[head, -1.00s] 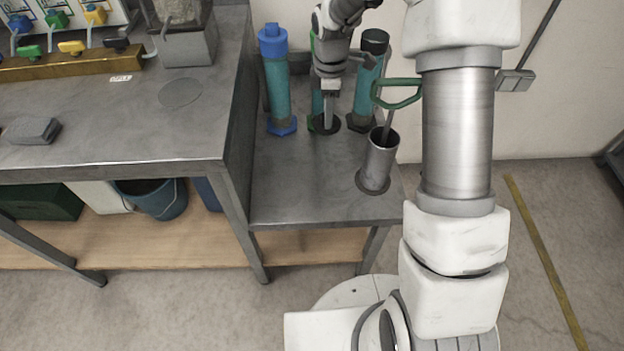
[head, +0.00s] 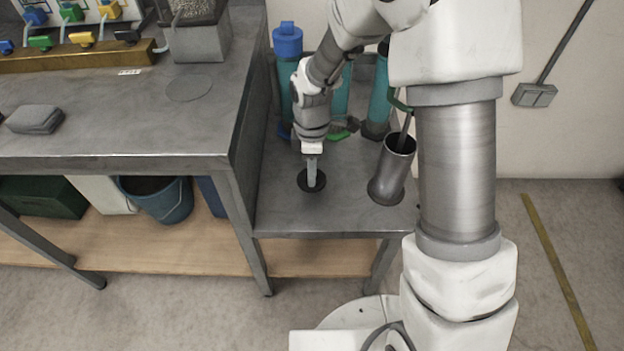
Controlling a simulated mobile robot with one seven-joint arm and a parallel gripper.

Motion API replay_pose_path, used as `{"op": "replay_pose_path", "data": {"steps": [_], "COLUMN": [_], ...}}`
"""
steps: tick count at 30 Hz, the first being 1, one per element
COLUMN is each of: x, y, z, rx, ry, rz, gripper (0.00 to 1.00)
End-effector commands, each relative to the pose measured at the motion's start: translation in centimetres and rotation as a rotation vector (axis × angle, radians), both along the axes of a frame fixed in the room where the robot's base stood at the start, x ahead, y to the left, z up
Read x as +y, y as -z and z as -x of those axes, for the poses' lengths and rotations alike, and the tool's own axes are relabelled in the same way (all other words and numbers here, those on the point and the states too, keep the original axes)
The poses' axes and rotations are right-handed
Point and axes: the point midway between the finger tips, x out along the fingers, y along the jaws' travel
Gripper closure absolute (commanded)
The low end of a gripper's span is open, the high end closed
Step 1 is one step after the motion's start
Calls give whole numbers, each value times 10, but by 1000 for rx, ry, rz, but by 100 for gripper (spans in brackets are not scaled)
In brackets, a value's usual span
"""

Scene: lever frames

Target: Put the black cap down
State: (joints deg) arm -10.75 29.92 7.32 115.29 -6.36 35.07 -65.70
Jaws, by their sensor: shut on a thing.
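The black cap (head: 303,181) is a dark round disc over the front left part of the low grey side table (head: 335,218). My gripper (head: 312,182) points down and is shut on the cap at its middle. The cap looks level and close to the tabletop; I cannot tell whether it touches. The gripper's fingers hide part of the cap.
Behind my gripper stand a blue-capped tube (head: 288,45), a teal tube with a green base (head: 342,92), and another teal tube (head: 379,95), partly hidden by my arm. A metal cup (head: 392,170) holding a rod stands to the right. The higher workbench (head: 120,120) is at left.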

Motion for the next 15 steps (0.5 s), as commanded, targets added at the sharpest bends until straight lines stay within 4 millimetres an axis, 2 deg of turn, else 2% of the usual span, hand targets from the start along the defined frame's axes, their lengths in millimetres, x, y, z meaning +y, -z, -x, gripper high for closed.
{"op": "replay_pose_path", "data": {"steps": [1,5,15], "x": [0,0,0], "y": [13,30,32], "z": [1,1,0], "rx": [4,3,1], "ry": [-1,-1,-1], "rz": [1,1,1], "gripper": [100,100,100]}}
